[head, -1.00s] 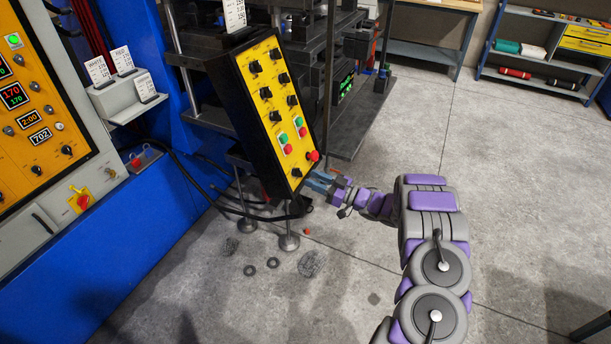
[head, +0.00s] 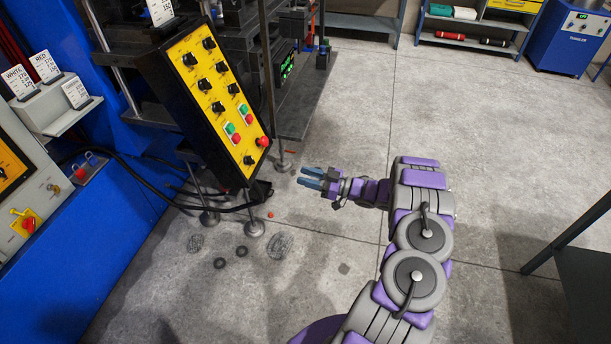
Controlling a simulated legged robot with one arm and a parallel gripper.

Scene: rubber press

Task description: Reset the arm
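My purple and grey arm reaches up from the bottom of the head view and bends left at its end. My gripper (head: 312,178) has blue fingers that point left. A gap shows between the fingers, and nothing is seen between them. The gripper is over open floor, to the right of the black and yellow control panel (head: 222,92) and apart from it. The panel carries black knobs, green and red buttons and a red knob-like button (head: 262,142) at its lower right edge.
A blue machine cabinet (head: 140,240) fills the left, with label cards (head: 45,66) on a grey holder. Black cables and small dark rings (head: 220,263) lie on the floor below the panel. A dark table (head: 590,275) stands at right.

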